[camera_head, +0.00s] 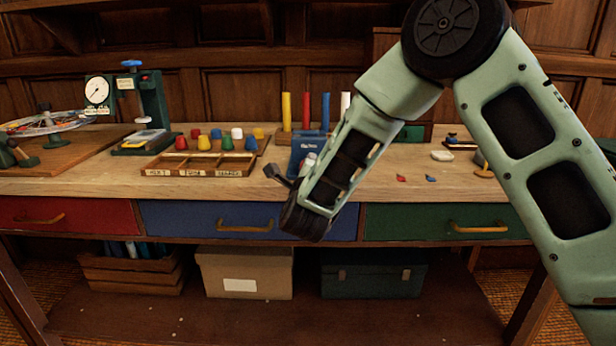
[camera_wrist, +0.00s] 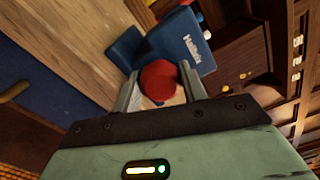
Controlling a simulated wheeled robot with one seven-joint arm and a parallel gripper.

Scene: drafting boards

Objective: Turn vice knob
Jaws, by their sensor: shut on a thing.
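The blue vice (camera_head: 308,142) with white lettering stands at the front of the wooden workbench, partly hidden by my arm in the head view. It also shows in the wrist view (camera_wrist: 187,46). Its red knob (camera_wrist: 159,80) faces my gripper in the wrist view. My gripper (camera_wrist: 158,84) has one finger on each side of the knob and is shut on it. In the head view my gripper (camera_head: 290,170) is at the vice's front, above the blue drawer, and the knob cannot be made out there.
A wooden tray (camera_head: 195,172) with coloured pegs behind it lies left of the vice. Coloured cylinders (camera_head: 306,111) stand behind the vice. A green press (camera_head: 150,110) stands at the back left. Small pieces (camera_head: 401,178) lie to the right, with clear bench around them.

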